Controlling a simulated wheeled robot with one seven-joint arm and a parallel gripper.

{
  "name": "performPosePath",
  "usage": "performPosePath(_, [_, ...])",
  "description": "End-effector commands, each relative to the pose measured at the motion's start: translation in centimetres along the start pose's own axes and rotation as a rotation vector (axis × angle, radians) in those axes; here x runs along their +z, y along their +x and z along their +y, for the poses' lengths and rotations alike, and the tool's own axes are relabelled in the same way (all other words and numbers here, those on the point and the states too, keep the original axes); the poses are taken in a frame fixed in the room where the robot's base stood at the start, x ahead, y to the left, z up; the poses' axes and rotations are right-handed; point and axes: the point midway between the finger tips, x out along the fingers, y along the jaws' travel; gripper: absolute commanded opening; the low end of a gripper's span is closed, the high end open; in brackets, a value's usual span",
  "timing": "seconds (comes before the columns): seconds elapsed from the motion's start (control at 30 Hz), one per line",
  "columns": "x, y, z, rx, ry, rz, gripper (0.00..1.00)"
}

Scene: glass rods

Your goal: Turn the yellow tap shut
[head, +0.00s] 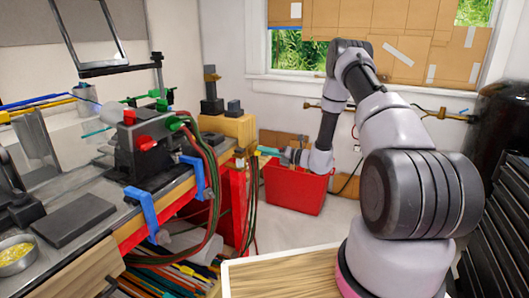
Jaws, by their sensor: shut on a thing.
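My gripper (268,152) reaches left from the end of my arm, at the right end of the workbench and above the red bin. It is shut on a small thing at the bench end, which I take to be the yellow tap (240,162). The tap is small and partly hidden among hoses and fittings, so I cannot tell how far its handle is turned. The jaws are too small to show their exact hold.
A red bin (295,190) stands below my gripper. Red and green hoses (252,205) hang at the bench end. A wooden-topped surface (280,278) is in front. Brass-fitted pipes (440,114) run along the back wall.

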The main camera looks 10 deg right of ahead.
Motion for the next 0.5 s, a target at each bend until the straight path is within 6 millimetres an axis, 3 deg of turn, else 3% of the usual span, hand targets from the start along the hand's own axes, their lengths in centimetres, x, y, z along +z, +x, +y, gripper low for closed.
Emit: performPosePath(0.5, [-0.13, -0.12, -0.31, -0.003, 0.466, 0.001, 0.00])
